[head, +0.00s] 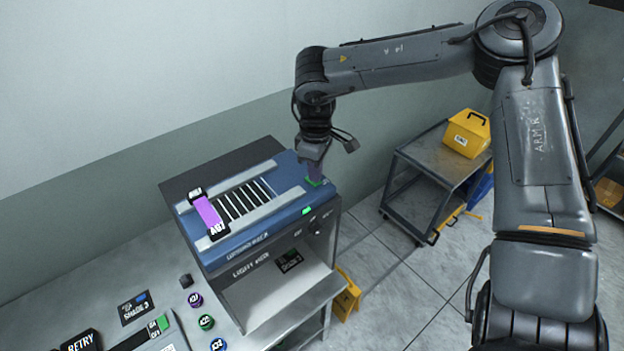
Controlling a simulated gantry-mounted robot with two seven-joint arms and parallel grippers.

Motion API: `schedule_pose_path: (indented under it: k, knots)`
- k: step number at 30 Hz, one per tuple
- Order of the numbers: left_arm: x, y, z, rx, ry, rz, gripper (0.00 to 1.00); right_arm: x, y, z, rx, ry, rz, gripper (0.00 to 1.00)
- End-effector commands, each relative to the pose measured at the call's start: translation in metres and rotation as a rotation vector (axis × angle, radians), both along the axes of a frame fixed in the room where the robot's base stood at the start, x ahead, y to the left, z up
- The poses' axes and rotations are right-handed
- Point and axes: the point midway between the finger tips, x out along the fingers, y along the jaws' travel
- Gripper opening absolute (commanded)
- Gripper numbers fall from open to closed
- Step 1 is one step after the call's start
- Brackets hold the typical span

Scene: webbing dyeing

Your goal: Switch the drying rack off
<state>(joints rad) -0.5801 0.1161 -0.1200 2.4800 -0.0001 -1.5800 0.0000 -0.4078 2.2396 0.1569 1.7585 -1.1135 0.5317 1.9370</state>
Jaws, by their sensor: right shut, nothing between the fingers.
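The drying rack (290,212) is a blue-topped unit with a dark slatted grille between two pale rails. A purple webbing strip (206,212) with black labelled ends lies across its left part. A small green switch (313,183) is at the rack's back right corner. A green lit indicator (306,211) shows on the front edge. My right gripper (316,174) is shut and empty, pointing down right at the green switch and partly hiding it. I cannot tell whether it touches. My left gripper is not in view.
Below the rack is an open bay marked as a light box. Several coloured spools (206,322) and a control panel (158,325) stand on the bench at lower left. A grey cart (419,165) with a yellow case (466,133) is at the right. The wall is close behind.

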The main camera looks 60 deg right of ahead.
Motion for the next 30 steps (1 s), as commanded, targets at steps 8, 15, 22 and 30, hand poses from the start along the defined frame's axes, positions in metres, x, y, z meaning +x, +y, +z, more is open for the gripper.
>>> schedule_pose_path:
  k: [8, 15, 22, 30]
  knots:
    - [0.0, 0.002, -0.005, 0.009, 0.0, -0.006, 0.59, 0.0, 0.0, -0.005, 0.0, 0.0, 0.0, 0.0]
    - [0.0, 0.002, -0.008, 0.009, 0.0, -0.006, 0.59, 0.0, 0.0, -0.009, 0.0, 0.0, 0.0, 0.0]
    - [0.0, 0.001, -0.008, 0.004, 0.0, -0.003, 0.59, 0.0, 0.0, -0.009, 0.0, 0.0, 0.0, 0.0]
    - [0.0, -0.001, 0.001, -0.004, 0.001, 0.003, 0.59, 0.0, 0.0, 0.004, 0.0, 0.0, 0.0, 0.0]
